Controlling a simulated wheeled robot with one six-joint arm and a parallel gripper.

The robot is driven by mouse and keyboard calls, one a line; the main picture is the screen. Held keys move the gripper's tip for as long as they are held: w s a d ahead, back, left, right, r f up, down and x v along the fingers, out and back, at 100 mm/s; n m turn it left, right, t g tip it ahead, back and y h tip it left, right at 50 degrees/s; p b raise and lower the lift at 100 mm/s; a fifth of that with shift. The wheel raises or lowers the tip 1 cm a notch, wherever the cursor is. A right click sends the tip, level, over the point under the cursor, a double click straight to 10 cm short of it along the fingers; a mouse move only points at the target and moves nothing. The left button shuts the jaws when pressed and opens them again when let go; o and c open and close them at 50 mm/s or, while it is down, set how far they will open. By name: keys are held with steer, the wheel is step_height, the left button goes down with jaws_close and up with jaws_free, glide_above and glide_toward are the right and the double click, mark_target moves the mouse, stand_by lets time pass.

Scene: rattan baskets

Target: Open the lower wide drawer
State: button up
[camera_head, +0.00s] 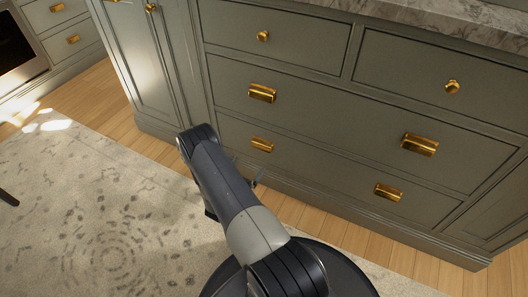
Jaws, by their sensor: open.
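The lower wide drawer (325,172) is the bottom front of the grey-green cabinet, and it looks shut flush. It has two brass cup handles, a left one (262,145) and a right one (388,192). My arm rises from the bottom middle and bends near the drawer's left end. Only a small dark part of my gripper (254,183) shows beside the arm, low in front of the drawer, below the left handle. The rest of it is hidden behind the arm. It appears apart from both handles, with nothing seen in it.
Above is another wide drawer (340,120) with two brass cup handles, shut. Two smaller drawers with knobs sit under the stone countertop (440,18). A cabinet door (140,60) stands at left. A patterned rug (70,200) and wood floor (330,222) lie in front, mostly clear.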

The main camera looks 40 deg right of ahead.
mark_target(261, 147)
steer(key=b+x, duration=0.2)
steer(key=x, duration=0.8)
steer(key=shift+d+b, duration=0.25)
steer(key=shift+b, duration=0.15)
steer(key=shift+r, duration=0.1)
